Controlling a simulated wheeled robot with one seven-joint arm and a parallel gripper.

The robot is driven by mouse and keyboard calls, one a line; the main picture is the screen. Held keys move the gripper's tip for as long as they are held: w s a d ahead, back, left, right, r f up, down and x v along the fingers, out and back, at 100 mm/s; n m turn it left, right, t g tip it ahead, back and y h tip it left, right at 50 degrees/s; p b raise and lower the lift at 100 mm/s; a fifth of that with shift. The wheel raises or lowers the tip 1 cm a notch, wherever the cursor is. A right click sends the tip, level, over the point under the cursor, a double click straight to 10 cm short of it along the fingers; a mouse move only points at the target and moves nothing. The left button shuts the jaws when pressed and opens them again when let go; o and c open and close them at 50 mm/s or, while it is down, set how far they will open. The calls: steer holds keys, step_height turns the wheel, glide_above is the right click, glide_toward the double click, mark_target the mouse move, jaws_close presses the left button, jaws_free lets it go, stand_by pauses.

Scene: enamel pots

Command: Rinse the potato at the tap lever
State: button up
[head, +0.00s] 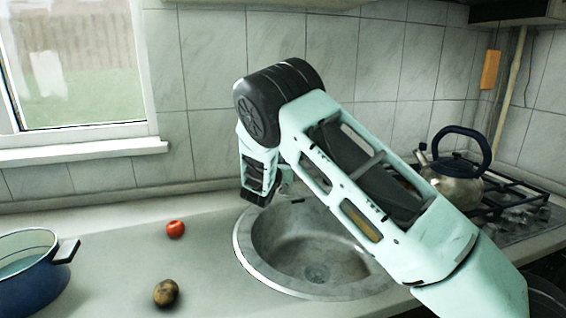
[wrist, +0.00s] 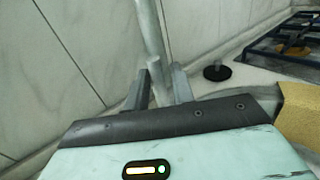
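The potato (head: 166,293), brown with dark patches, lies on the counter left of the sink. My gripper (wrist: 160,72) is at the tap behind the sink, away from the potato. Its two dark fingers stand apart in the wrist view. The grey metal tap (wrist: 150,30) rises just beyond them, and a short stub, maybe its lever, shows between the fingertips. I cannot tell whether a finger touches it. In the head view my arm hides most of the tap and the fingers.
The round sink (head: 300,285) is empty. A red tomato (head: 175,229) and a blue pot (head: 35,285) stand on the counter at left. A kettle (head: 455,183) sits on the stove at right. A yellow sponge-like block (wrist: 300,112) shows in the wrist view.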

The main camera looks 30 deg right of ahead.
jaws_close()
steer(key=shift+s+a+f+h+b, duration=0.25)
steer(key=shift+f+h+b, duration=0.1)
steer(key=shift+b, duration=0.8)
steer(key=shift+a+r+t+b, duration=0.2)
steer(key=shift+t+b, duration=0.1)
steer(key=shift+t, duration=0.1)
jaws_free()
steer(key=shift+r, duration=0.1)
steer(key=shift+s, duration=0.1)
steer(key=b+v, duration=0.1)
steer(key=v, duration=1.6)
steer(key=shift+f, duration=0.2)
steer(key=shift+a, duration=0.1)
